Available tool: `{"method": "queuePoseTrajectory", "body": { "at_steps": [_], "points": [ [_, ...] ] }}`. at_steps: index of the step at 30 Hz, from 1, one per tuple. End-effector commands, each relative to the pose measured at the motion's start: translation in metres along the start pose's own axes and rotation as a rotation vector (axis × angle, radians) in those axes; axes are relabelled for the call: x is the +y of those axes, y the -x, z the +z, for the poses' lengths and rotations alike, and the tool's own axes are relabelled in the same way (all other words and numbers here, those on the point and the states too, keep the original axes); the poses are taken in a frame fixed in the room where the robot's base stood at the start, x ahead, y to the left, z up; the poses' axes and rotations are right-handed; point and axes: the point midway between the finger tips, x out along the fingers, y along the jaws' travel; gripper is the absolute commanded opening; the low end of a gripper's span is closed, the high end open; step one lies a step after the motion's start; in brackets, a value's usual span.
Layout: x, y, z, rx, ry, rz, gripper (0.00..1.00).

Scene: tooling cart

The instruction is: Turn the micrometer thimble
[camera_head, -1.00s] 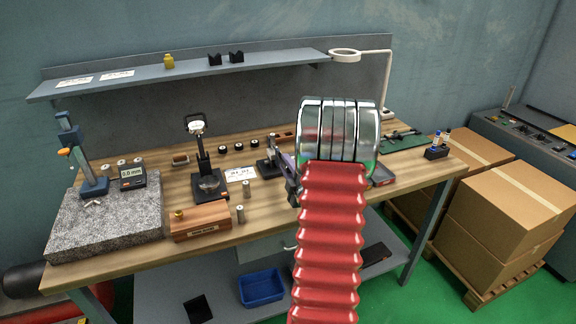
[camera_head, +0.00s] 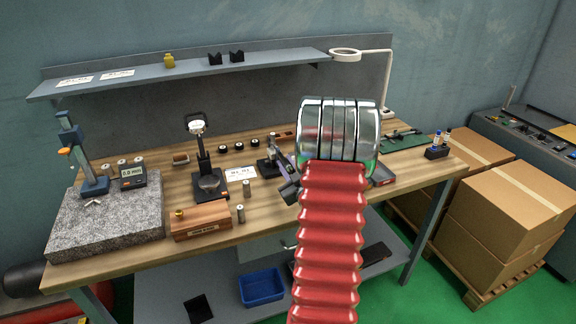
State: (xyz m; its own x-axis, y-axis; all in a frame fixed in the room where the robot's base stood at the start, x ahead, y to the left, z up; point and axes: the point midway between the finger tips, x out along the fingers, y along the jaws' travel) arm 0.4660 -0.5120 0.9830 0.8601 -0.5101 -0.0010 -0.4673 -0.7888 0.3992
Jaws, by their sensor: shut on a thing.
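The micrometer (camera_head: 273,153) stands in a dark stand (camera_head: 267,169) near the middle of the bench, just left of my arm. My gripper (camera_head: 287,176) is at its right side, partly hidden behind my red arm sleeve and metal wrist. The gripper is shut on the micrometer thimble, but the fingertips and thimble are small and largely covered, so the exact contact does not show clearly.
A dial gauge stand (camera_head: 207,178), a wooden box (camera_head: 201,220) and a granite plate (camera_head: 106,222) stand to the left. A small cylinder (camera_head: 240,214) is near the front edge. A white card (camera_head: 240,173) lies left of the micrometer.

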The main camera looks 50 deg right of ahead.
Motion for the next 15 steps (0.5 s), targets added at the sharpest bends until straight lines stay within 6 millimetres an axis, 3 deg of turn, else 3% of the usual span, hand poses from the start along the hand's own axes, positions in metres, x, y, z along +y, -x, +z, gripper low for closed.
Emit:
{"method": "queuePoseTrajectory", "body": {
  "at_steps": [15],
  "points": [
    [-0.0022,0.0012,0.0019,-0.005,-0.177,-0.004,0.00]
  ]
}}
